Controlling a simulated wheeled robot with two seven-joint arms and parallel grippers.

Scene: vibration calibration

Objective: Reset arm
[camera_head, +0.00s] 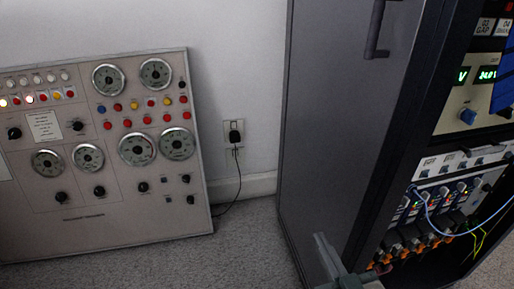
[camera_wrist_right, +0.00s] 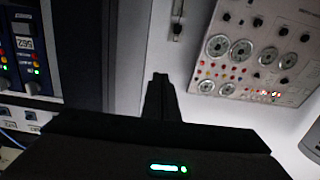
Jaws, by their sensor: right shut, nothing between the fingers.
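My right gripper (camera_head: 325,248) shows at the bottom of the head view, in front of the lower part of the dark cabinet. In the right wrist view the gripper (camera_wrist_right: 160,82) points up the picture, its fingers together and nothing between them. Most of my right arm is out of the picture. My left arm and gripper are not in view.
The dark equipment cabinet (camera_head: 330,120) stands at the right, its open front showing modules, wires and green displays. A gauge panel (camera_head: 75,215) leans at the left; the right wrist view shows it too (camera_wrist_right: 262,55). A wall outlet (camera_head: 234,133) has a plugged cord. Carpet between them is clear.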

